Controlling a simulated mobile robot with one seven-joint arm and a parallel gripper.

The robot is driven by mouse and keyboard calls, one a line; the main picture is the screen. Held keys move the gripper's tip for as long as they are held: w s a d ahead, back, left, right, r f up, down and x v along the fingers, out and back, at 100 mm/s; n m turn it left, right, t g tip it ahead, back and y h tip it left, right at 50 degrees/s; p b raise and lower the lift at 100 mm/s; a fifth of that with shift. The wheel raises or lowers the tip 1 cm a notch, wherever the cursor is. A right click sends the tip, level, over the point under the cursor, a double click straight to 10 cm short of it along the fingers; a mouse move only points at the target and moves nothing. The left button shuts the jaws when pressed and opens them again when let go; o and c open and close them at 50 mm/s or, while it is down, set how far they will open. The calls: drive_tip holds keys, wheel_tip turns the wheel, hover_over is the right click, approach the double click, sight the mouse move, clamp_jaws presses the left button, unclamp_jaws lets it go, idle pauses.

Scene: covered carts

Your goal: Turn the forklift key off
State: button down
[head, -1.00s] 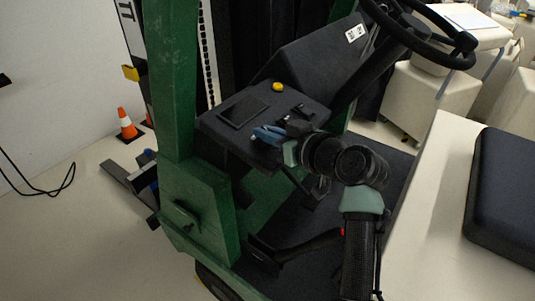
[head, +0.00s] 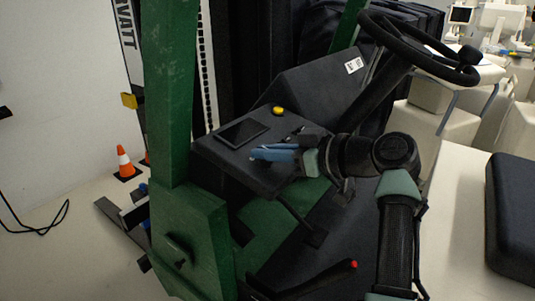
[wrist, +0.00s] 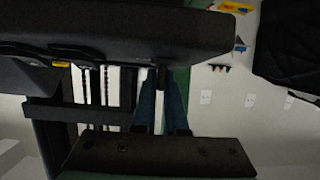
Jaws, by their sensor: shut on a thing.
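The forklift's black control panel (head: 215,148) carries a flat screen (head: 243,132) and a yellow button (head: 278,111). My gripper (head: 262,153) is at the panel's near edge, its blue fingers pointing left. In the wrist view my gripper (wrist: 161,100) reaches up to the underside of a dark ledge (wrist: 120,35). A small dark stub, which looks like the key (wrist: 162,78), sits between the fingertips, and they are shut on it. The key is hidden in the head view, and its turn position cannot be read.
A steering wheel (head: 420,48) rises behind my arm. A green mast post (head: 171,95) stands left of the panel. A lever with a red tip (head: 353,265) is below my arm. A dark seat cushion (head: 512,215) is at right. An orange cone (head: 125,162) stands on the floor.

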drive_tip(key=c, duration=1)
unclamp_jaws()
drive_tip(key=shift+o, duration=0.2)
drive_tip(key=b+v, duration=0.2)
drive_tip(key=v, duration=1.1)
